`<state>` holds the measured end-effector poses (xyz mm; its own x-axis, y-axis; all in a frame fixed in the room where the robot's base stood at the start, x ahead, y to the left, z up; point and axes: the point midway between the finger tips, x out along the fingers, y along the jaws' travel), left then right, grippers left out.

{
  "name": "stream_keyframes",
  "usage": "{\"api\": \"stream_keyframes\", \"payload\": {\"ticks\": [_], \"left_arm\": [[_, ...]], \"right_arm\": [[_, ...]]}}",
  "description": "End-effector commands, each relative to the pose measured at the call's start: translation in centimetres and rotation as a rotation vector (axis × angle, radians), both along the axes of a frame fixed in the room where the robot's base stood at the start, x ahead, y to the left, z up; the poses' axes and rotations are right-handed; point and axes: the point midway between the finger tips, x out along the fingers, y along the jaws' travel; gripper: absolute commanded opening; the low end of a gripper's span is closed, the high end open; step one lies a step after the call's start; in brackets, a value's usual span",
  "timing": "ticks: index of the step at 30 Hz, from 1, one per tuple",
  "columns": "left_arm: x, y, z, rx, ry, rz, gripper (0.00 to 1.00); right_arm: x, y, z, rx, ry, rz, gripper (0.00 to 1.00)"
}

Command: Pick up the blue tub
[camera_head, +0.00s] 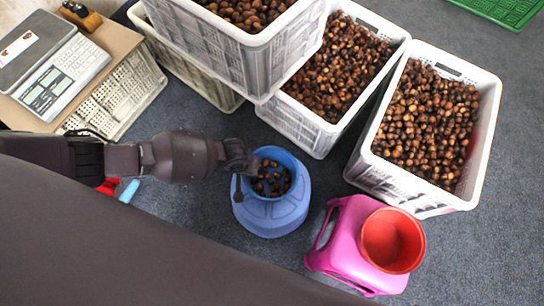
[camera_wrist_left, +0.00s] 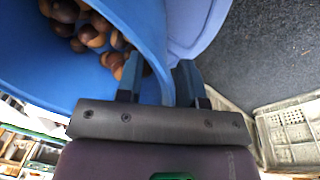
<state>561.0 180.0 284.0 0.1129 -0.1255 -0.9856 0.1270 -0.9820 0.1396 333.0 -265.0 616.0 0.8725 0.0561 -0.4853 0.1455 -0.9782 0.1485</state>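The blue tub (camera_head: 284,158) sits upright in the top of a paler blue container (camera_head: 272,219) on the floor, with chestnuts (camera_head: 271,180) inside it. My left gripper (camera_head: 243,178) is at the tub's left rim. In the left wrist view, the fingers of my left gripper (camera_wrist_left: 160,82) stand apart on either side of the tub's wall (camera_wrist_left: 157,40), one inside and one outside. A gap shows between the inner finger and the wall, so the gripper looks open. The finger ends are partly hidden in the head view. My right gripper is out of view.
A red tub (camera_head: 392,240) sits on a pink container (camera_head: 345,250) to the right. White crates (camera_head: 318,134) of chestnuts stand behind. A scale (camera_head: 62,78) stands at upper left. Grey floor is clear between the containers and crates.

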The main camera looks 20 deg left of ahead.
Motion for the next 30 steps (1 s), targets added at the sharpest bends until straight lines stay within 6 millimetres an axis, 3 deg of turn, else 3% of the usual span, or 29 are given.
{"api": "stream_keyframes", "payload": {"ticks": [9,16,30], "left_arm": [[0.17,-0.01,-0.15,0.0,-0.002,0.0,0.33],[0.14,-0.03,-0.16,0.0,-0.002,0.0,0.0],[0.08,0.02,-0.13,0.002,-0.001,0.0,0.0]], "right_arm": [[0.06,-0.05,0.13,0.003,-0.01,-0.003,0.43],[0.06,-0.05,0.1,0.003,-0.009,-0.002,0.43],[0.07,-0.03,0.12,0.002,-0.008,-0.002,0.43]]}}
